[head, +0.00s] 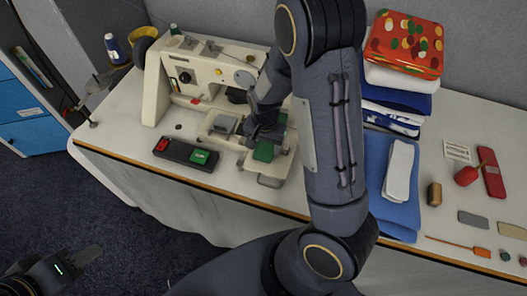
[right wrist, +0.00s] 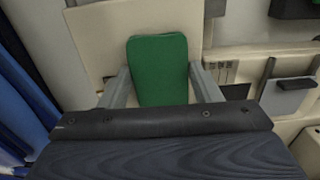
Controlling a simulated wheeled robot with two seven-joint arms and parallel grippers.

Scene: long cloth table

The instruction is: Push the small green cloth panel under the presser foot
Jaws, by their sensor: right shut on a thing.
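The small green cloth panel (head: 263,151) lies on the pale bed of the cream sewing machine (head: 157,88). In the right wrist view the panel (right wrist: 160,70) stretches between the two fingers of my right gripper (right wrist: 163,88), which is shut on it. In the head view my right gripper (head: 262,133) is over the machine bed, with the arm hiding part of it. The presser foot cannot be made out clearly; the dark area under the machine head is partly covered by my gripper. My left gripper (head: 88,256) hangs over the dark floor at lower left, away from the table.
A control box (head: 184,153) with red and green buttons lies in front of the machine. Folded cloths (head: 395,104) are stacked right of my arm, with a blue cloth (head: 400,222) below. Small tools and a red bulb-shaped item (head: 466,176) lie at the right.

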